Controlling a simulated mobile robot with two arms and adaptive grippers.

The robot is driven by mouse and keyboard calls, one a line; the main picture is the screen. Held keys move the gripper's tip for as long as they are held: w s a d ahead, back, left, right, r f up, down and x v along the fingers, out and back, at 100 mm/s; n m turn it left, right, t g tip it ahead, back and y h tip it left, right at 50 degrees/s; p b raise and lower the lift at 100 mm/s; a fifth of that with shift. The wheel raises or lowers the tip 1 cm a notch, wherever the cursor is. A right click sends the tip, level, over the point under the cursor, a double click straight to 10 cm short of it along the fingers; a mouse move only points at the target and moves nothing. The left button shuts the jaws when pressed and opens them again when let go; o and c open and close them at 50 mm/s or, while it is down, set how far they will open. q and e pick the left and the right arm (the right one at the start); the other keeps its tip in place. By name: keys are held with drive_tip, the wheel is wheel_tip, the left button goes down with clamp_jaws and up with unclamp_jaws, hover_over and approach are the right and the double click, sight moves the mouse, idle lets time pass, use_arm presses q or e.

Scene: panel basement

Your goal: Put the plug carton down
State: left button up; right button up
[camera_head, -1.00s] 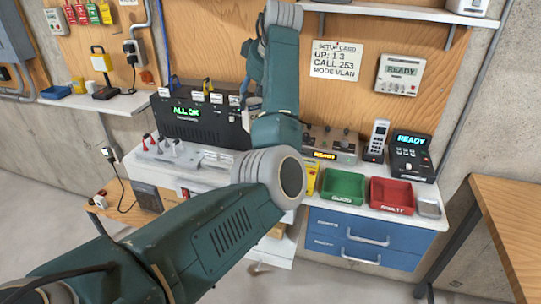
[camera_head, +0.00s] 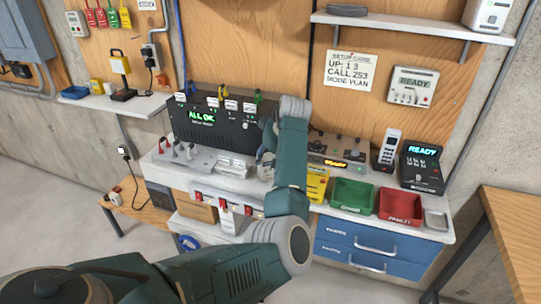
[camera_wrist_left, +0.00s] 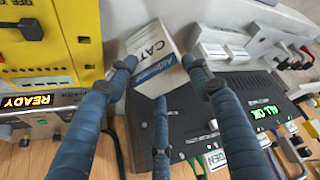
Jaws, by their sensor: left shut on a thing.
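The plug carton (camera_wrist_left: 153,48), a small white and blue box marked CAT, is between the fingertips of my left gripper (camera_wrist_left: 160,68) in the left wrist view. The fingers are shut on it, and it is tilted. In the head view my left gripper (camera_head: 267,142) is partly hidden behind my own forearm, over the workbench between the black ALL OK panel (camera_head: 205,122) and the yellow box (camera_head: 316,185). The carton is mostly hidden there, and I cannot tell whether it touches the bench top. My right gripper is not in view.
A green bin (camera_head: 351,194) and a red bin (camera_head: 400,205) stand right of the yellow box, with a small metal tray (camera_head: 436,220) beyond. Grey connectors (camera_head: 178,152) stand on the bench at left. A phone (camera_head: 390,149) and a READY device (camera_head: 421,168) stand behind the bins.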

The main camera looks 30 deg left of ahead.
use_arm(q)
drive_tip(key=o, duration=1.3)
drive_tip(key=shift+c, duration=0.2)
drive_tip(key=b+v, duration=0.2)
drive_tip(key=v, duration=1)
drive_tip(key=shift+b, duration=0.4)
